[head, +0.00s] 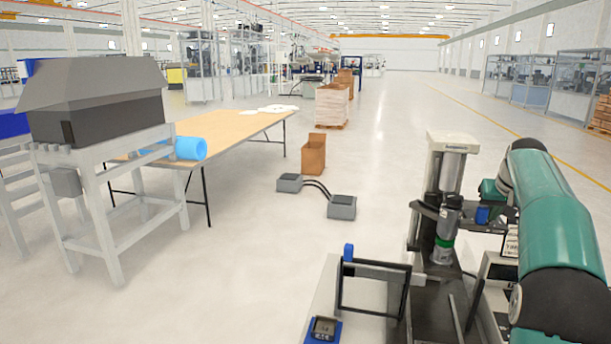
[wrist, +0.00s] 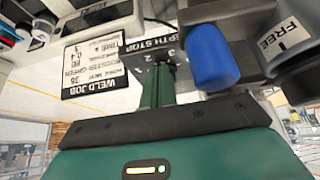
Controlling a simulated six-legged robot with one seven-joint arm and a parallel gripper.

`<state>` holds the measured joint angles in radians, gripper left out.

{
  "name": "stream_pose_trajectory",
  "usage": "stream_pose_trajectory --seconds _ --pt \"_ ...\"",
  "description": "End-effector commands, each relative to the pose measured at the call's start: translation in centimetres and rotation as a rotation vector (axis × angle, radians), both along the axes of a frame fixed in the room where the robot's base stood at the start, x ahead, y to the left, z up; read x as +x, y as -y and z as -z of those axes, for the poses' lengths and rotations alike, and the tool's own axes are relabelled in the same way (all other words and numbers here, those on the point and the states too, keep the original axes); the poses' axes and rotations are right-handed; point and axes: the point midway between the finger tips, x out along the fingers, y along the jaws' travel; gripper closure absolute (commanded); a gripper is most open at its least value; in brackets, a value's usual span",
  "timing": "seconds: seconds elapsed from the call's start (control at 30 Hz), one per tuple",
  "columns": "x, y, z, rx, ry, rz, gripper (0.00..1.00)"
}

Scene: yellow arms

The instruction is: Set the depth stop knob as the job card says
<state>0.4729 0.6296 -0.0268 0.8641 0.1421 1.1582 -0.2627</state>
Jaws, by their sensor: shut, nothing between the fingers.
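The job card (wrist: 95,65), white with a black border, appears upside down in the wrist view. "WELD JOB" and "36" show; its smaller lines are hard to read. A black plate lettered "DEPTH STOP" (wrist: 148,45) is beside it, with a 2 and a 3 visible. A blue rounded knob or handle (wrist: 213,62) stands in front of the plate; I cannot tell whether it is the depth stop knob. My gripper (wrist: 164,70) is shut and empty, its green fingers overlapping the plate's edge; contact is unclear. The blue part also shows in the head view (head: 482,214).
The grey press (head: 453,165) stands beside my arm. A grey part labelled "FREE" (wrist: 278,42) is close to the blue part. A black frame (head: 372,290) and a small blue-edged display (head: 323,328) are at the front.

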Motion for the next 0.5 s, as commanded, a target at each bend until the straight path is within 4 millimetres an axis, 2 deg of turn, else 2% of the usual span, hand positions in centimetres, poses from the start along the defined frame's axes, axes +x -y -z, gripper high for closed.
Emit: stream_pose_trajectory --seconds 0.17,0.5 --pt "-0.1 0.1 -0.8 0.0 -0.001 0.001 1.0" --pt "-0.1 0.1 -4.5 0.0 -0.002 0.001 1.0"
